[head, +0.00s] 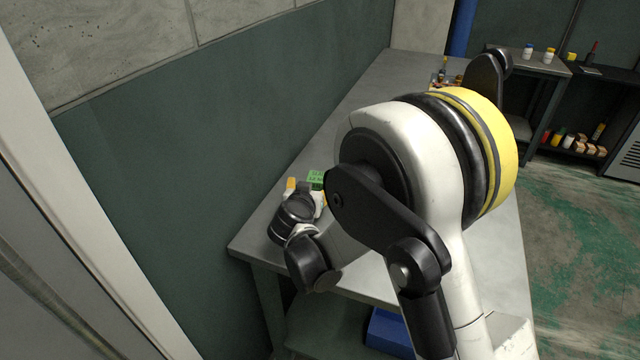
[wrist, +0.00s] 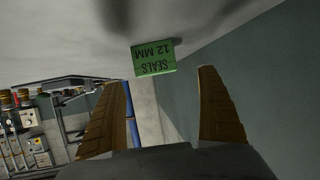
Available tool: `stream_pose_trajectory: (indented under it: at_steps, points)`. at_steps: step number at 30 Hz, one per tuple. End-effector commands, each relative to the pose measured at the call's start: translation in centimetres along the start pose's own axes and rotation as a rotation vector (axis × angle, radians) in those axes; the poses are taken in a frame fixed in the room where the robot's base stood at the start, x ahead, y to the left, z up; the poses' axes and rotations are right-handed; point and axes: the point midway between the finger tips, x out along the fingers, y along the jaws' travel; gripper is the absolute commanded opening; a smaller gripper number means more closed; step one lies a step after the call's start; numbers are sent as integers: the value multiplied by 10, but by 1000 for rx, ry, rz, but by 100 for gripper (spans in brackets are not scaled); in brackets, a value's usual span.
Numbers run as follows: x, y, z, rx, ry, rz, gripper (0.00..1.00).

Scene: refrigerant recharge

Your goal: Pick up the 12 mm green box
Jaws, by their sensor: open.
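The green box (wrist: 153,57), printed "SEALS 12 MM", rests on the grey worktop; its label reads upside down in the wrist view. It also shows in the head view (head: 316,176), partly covered by my wrist. My gripper (wrist: 162,78) is open and empty, with its two orange-brown fingers spread. The box appears between the fingers' lines, beyond their tips and apart from them. In the head view my gripper (head: 306,190) is near the box, low over the table's left end, with its fingers mostly hidden.
The long grey worktop (head: 372,90) runs along a dark green wall (head: 240,120) close on the left. My arm covers much of it. Small items (head: 443,75) stand at its far end. A blue bin (head: 388,332) is below. A side bench with bottles (head: 549,55) stands at the back right.

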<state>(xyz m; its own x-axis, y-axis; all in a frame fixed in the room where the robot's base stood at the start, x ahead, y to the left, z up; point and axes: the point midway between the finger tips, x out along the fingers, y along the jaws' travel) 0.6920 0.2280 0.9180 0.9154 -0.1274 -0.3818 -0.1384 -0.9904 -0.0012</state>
Motion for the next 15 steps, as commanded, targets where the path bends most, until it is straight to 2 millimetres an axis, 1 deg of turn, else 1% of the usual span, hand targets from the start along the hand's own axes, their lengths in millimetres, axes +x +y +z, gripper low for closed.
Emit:
stream_pose_trajectory:
  at_steps: [1,8,12,15]
  points:
    - [10,1,2,0,0,2,86]
    - [30,3,5,0,0,2,86]
    - [53,7,10,0,0,2,86]
    - [66,7,8,0,0,2,86]
